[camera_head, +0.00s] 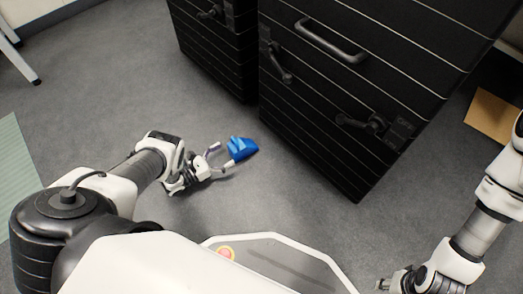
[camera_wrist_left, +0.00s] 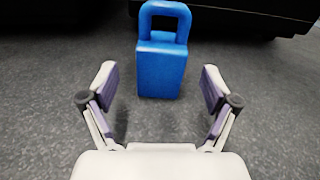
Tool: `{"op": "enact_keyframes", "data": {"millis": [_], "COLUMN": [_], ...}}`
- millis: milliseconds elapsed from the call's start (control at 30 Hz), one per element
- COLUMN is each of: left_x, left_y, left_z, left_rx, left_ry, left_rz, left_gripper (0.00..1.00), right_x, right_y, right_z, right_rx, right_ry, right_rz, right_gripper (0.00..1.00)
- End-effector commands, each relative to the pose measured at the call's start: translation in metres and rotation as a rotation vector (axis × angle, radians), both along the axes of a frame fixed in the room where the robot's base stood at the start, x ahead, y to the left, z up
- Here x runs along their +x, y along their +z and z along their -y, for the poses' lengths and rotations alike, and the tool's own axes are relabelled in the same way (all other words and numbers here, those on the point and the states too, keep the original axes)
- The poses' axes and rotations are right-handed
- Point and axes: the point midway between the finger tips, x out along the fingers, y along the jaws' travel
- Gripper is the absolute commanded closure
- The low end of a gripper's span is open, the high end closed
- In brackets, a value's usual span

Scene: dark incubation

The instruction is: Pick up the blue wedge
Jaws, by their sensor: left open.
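The blue wedge (camera_head: 241,149) lies on the grey floor in front of the black cases in the head view. In the left wrist view the blue wedge (camera_wrist_left: 161,68) stands just beyond the fingertips, near the middle, with a loop-shaped handle at its far end. My left gripper (camera_head: 222,158) is open, its fingers pointing at the wedge. In the left wrist view the two fingers of the left gripper (camera_wrist_left: 159,88) are spread wide with nothing between them. My right gripper (camera_head: 385,285) is at the bottom right of the head view, too small to tell its opening.
A large black case (camera_head: 345,95) with handles and latches stands just behind and right of the wedge. Another black case (camera_head: 215,45) is at its left. A brown flat piece (camera_head: 492,115) lies at the right, a pale green mat (camera_head: 15,170) at the left. Floor around the wedge is clear.

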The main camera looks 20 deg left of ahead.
Motion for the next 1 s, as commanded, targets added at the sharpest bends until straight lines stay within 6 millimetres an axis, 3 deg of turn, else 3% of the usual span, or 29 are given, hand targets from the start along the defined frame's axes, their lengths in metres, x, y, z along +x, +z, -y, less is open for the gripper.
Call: {"op": "enact_keyframes", "data": {"millis": [133,533,767,800,833,1000], "left_x": [0.007,0.061,0.065,0.065,0.065,0.065], "left_y": [-0.003,-0.003,0.001,0.001,0.001,0.001], "left_z": [0.004,0.037,0.039,0.039,0.039,0.039], "left_rx": [0.04,0.037,0.038,0.038,0.038,0.038], "left_ry": [-0.016,-0.013,-0.012,-0.012,-0.012,-0.012], "left_rz": [0.044,0.039,0.038,0.038,0.038,0.038], "left_gripper": [0.12,0.12,0.12,0.16,0.27,0.87], "right_x": [0.001,0.002,0.003,0.003,0.003,0.003], "right_y": [-0.008,-0.04,-0.038,-0.038,-0.038,-0.038], "right_z": [0.0,0.001,0.001,0.001,0.001,0.001], "right_rx": [0.0,-0.001,-0.001,-0.001,-0.001,-0.001], "right_ry": [-0.001,-0.007,-0.008,-0.008,-0.008,-0.008], "right_rz": [0.003,0.006,0.007,0.007,0.007,0.007], "right_gripper": [0.58,0.58,0.58,0.58,0.58,0.58]}}
